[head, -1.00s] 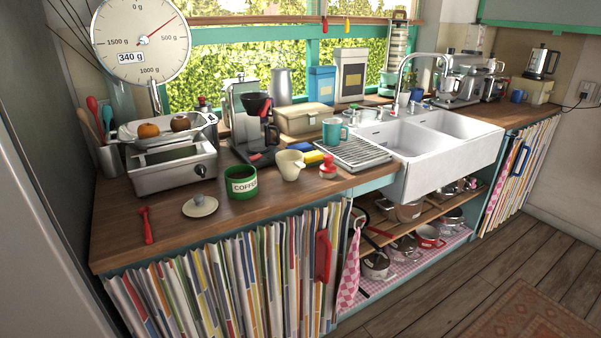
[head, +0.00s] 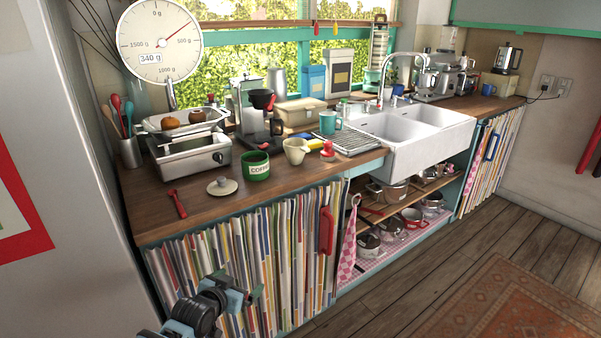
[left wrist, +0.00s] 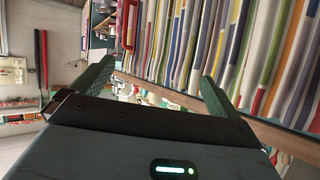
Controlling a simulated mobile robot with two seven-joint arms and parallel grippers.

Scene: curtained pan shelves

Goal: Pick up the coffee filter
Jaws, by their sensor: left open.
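My left gripper (head: 242,293) is low at the bottom of the head view, in front of the striped curtain and below the counter top, well apart from the filter. In the left wrist view my left gripper (left wrist: 155,85) is open, its two green fingers spread with nothing between them. The filter cannot be made out there. My right gripper is out of view.
A green coffee tin (head: 256,166), a cream jug (head: 296,151) and a round lid (head: 222,186) stand in front of the filter. The scale (head: 160,42) is left of it, a teal mug (head: 330,122) right. The counter's front left (head: 150,208) is mostly bare.

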